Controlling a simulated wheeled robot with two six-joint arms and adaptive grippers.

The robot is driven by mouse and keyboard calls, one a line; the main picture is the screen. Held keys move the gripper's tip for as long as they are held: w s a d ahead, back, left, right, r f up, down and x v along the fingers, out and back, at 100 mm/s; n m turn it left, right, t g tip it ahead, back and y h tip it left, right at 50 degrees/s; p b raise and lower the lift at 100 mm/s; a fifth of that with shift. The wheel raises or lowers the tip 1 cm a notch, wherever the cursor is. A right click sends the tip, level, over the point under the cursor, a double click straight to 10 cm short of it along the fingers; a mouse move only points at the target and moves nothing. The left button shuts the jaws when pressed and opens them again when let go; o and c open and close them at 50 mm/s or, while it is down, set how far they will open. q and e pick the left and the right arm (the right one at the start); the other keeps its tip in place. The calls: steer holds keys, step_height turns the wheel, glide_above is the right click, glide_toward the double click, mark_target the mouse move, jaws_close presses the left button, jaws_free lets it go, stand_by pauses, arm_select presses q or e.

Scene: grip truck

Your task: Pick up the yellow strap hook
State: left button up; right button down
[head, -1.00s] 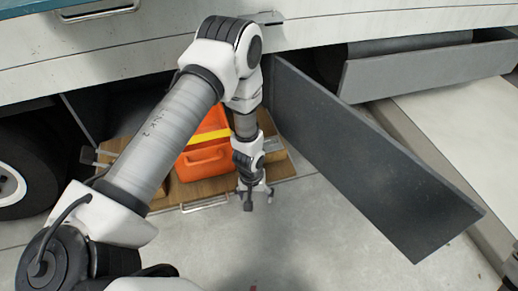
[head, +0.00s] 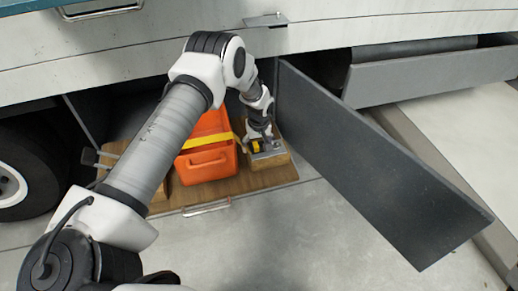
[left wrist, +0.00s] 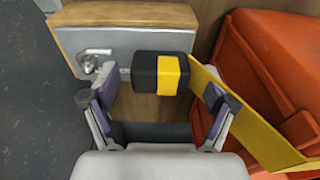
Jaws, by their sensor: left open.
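The yellow strap hook (left wrist: 172,74) shows in the left wrist view as a black block with a yellow band, lying between and just beyond my left fingertips. In the head view it is a small yellow and black spot (head: 256,147) beside my gripper. My left gripper (left wrist: 160,92) is open, with one finger on each side of the block and visible gaps. In the head view my left gripper (head: 266,143) is low at the right end of the wooden tray. A yellow strap (left wrist: 245,120) runs from near the block over the orange case (left wrist: 268,70).
The orange case (head: 206,166) stands on the wooden tray (head: 245,185) left of the gripper. A grey box with a wooden edge and metal latch (left wrist: 98,63) lies close to the fingers. A dark open door panel (head: 375,165) stands to the right. The floor in front is clear.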

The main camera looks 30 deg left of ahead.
mark_target(257, 143)
arm_select(q)
steer(key=shift+r, duration=0.15)
steer(key=c, duration=1.3)
steer(key=shift+r, duration=0.55)
step_height(257, 143, up, 2)
steer(key=shift+r+p, duration=0.2)
steer(key=shift+p, duration=0.2)
steer(key=s+d+p, duration=0.1)
steer(key=s+d, duration=0.3)
steer(key=d, duration=0.4)
steer(key=s+d, duration=0.4)
steer(key=d, duration=0.5)
steer(key=shift+w+a+r+p, duration=0.1)
steer(key=shift+r+p, duration=0.7)
steer(key=shift+r, duration=0.35)
steer(key=shift+w+a+r+p, duration=0.1)
steer(key=shift+r+p, duration=0.7)
steer(key=shift+r, duration=0.3)
